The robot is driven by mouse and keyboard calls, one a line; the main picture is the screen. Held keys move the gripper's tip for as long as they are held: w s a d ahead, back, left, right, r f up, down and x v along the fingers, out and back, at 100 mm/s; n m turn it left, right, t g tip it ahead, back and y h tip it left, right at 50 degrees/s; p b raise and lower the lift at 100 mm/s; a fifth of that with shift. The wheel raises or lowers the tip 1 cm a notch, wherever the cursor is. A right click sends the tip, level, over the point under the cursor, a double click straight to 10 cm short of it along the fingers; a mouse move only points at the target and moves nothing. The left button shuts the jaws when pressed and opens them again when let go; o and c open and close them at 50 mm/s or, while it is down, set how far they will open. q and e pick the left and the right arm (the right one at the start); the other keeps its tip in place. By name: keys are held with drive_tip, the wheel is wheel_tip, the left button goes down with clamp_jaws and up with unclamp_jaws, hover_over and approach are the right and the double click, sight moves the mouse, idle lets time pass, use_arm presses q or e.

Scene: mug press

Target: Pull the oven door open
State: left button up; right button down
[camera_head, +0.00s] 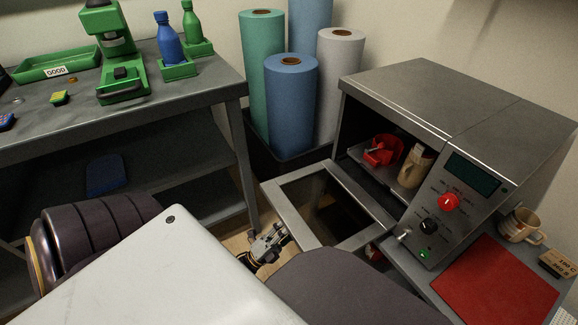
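The oven (455,95) is a grey metal box at the right. Its door (285,209), a metal frame with a dark window, is folded down and out at the front, so the cavity is exposed. Inside are a red holder (381,151) and a tan mug (414,165). A gripper (265,243), seemingly my right one, is beside the door's near left corner. I cannot tell whether it touches the door, and its small fingers do not show clearly whether they are open. My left gripper is not in view.
Fabric-like rolls (291,105) in green, blue and white stand in a dark bin behind the door. A workbench (190,95) with a green press (118,55) and bottles is at the left. A red mat (495,285) and a striped mug (519,226) lie right of the control panel.

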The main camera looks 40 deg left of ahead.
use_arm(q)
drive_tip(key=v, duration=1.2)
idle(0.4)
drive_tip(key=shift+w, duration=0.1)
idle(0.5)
